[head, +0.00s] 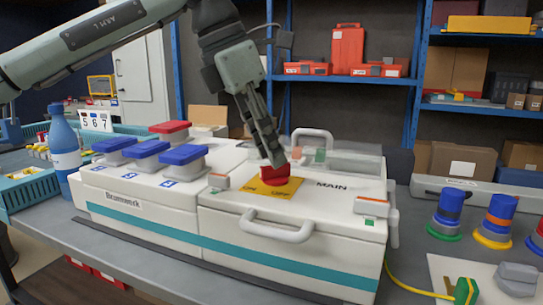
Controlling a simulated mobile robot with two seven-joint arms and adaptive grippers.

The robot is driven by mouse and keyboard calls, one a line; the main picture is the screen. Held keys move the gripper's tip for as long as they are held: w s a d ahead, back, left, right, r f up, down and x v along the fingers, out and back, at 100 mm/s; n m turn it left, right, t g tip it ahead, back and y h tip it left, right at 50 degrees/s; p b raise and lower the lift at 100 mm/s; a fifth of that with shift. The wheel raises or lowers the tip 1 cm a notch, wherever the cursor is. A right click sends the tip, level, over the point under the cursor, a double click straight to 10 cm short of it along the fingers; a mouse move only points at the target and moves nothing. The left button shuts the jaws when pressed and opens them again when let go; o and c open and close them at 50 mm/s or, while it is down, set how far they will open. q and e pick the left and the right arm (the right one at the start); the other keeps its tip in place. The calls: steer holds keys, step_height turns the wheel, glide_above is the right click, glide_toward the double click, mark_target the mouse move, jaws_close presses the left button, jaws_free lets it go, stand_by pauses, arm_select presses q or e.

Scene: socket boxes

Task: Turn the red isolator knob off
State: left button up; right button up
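The red isolator knob (274,176) sits on a yellow plate (262,188) on top of the white box section marked MAIN (334,212). My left gripper (271,156) comes down from above, with its fingertips at the top of the knob. They hide part of the knob's top, and I cannot tell whether they touch it or how far apart they are. The knob's turn position is not clear. My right gripper is not in view.
Blue-lidded sockets (150,149) and a red-lidded one (170,127) stand on the left box section. A blue bottle (64,150) is at its left. A front handle (276,232) sticks out below the knob. Coloured plugs (497,215) stand at the right.

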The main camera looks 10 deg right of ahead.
mark_target(275, 172)
arm_select(q)
steer(key=shift+x, duration=1.1)
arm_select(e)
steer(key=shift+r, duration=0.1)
arm_select(q)
steer(key=shift+w, duration=0.1)
jaws_close()
